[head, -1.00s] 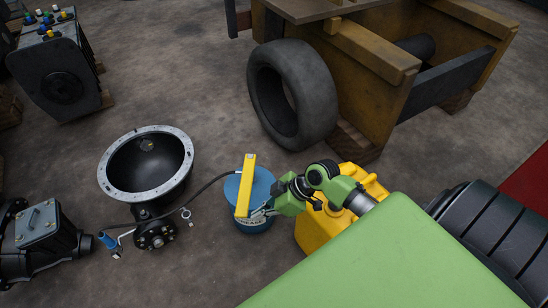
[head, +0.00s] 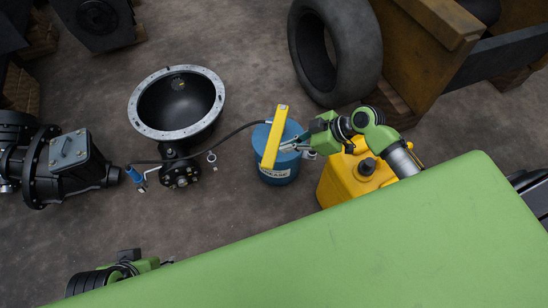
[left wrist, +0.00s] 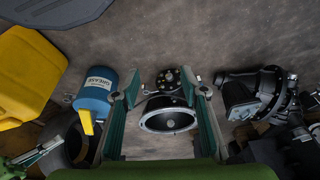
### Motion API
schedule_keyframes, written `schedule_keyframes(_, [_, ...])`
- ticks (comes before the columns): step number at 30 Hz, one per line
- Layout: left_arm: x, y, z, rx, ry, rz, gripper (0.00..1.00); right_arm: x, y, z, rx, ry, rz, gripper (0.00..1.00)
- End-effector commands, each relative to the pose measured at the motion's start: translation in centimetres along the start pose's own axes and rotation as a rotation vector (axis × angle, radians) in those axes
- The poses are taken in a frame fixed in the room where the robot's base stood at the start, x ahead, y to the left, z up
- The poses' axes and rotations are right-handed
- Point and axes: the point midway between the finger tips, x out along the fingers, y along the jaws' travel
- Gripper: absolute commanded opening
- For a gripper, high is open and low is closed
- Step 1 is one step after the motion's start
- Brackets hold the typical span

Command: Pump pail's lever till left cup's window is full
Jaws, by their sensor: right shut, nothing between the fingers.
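The blue grease pail (head: 276,172) stands upright on the floor, with its yellow lever (head: 274,138) slanting across its top. They also show in the left wrist view, pail (left wrist: 95,92) and lever (left wrist: 87,123). My right gripper (head: 291,146) is shut and empty at the lever's right side; contact is unclear. A hose runs left from the pail to a blue fitting (head: 135,174) beside the black hub (head: 180,174). A small cup-like part (head: 211,157) sits right of the hub. The left cup's window is too small to read. My left gripper (left wrist: 163,90) is open and empty.
A black bowl-shaped housing (head: 176,106) adjoins the hub. A dark motor-like unit (head: 68,150) lies to its left. A yellow jerrycan (head: 350,180) stands close right of the pail, under my right arm. A tyre (head: 334,50) stands behind.

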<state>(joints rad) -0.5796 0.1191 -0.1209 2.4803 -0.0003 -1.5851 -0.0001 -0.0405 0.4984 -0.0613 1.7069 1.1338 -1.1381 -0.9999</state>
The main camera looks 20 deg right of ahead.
Motion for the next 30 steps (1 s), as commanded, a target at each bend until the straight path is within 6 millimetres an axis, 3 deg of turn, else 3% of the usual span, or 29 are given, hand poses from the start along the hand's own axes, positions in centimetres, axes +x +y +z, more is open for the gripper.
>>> schedule_keyframes(6, [1.4,0.0,0.2,0.0,0.012,0.0,0.4,5.3,0.0,0.1,0.002,0.004,0.0,0.0])
schedule_keyframes(9, [1.9,0.2,-1.5,0.003,0.077,0.002,0.4,7.0,0.0,0.3,0.002,0.0,-0.001,0.0])
schedule_keyframes(19, [1.6,0.9,-7.9,0.011,0.328,0.015,0.4,8.6,0.0,2.3,0.001,-0.001,0.001,0.0])
schedule_keyframes(24, [1.2,1.1,-9.4,0.012,0.392,0.019,0.4,9.1,0.0,2.8,0.0,-0.001,0.001,0.0])
schedule_keyframes(30, [1.0,1.1,-9.8,0.013,0.409,0.02,0.4,9.1,0.0,2.9,0.0,-0.001,0.002,0.0])
